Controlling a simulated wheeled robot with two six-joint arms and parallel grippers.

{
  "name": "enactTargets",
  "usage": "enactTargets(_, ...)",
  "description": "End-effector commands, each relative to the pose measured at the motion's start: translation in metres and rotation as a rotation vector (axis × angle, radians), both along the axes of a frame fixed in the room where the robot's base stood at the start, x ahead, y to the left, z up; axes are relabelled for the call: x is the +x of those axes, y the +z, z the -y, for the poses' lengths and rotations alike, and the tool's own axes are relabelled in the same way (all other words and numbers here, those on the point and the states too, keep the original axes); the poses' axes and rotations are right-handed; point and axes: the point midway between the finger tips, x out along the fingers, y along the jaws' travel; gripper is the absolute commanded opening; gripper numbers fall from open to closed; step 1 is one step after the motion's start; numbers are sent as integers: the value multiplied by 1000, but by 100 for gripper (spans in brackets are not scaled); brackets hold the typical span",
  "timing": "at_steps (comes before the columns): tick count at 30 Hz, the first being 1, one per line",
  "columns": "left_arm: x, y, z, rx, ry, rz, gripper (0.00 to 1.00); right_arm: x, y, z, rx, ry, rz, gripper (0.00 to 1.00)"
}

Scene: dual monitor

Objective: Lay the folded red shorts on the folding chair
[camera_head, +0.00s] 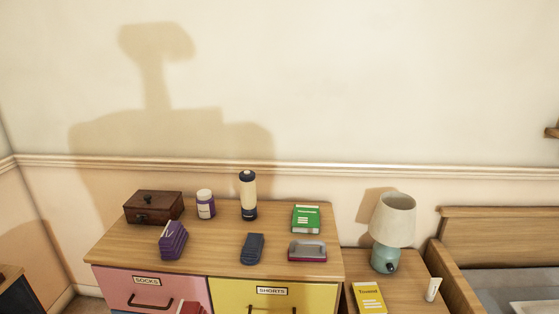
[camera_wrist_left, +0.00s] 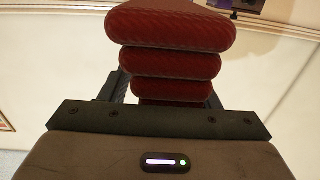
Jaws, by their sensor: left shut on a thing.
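The folded red shorts (camera_wrist_left: 170,63) fill the upper middle of the left wrist view as a stack of rounded red layers. My left gripper (camera_wrist_left: 168,92) is shut on them, with its dark fingers at the sides of the stack. In the head view a small red piece, apparently the top of the shorts (camera_head: 190,308), shows at the bottom edge in front of the dresser drawers. My left gripper itself is not visible there. My right gripper is in neither view. I see no folding chair.
A nightstand with a lamp (camera_head: 393,222) and a bed (camera_head: 497,236) stand right.

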Motion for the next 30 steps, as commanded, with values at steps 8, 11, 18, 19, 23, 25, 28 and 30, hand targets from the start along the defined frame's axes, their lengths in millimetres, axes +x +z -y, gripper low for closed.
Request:
enactTargets(8,-29,11,-2,6,1,5,30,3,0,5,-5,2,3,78)
enactTargets(11,-16,7,-1,4,0,5,30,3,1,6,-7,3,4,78)
enactTargets(18,62,-12,4,-1,1,2,30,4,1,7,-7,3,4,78)
enactTargets(19,74,-13,4,-1,2,2,30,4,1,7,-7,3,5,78)
enactTargets(23,124,-16,5,0,8,2,30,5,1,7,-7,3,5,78)
enactTargets(25,148,-15,5,1,12,2,30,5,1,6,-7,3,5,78)
enactTargets(28,177,-12,4,4,18,4,30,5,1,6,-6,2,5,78)
enactTargets(30,193,-9,3,5,22,4,30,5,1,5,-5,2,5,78)
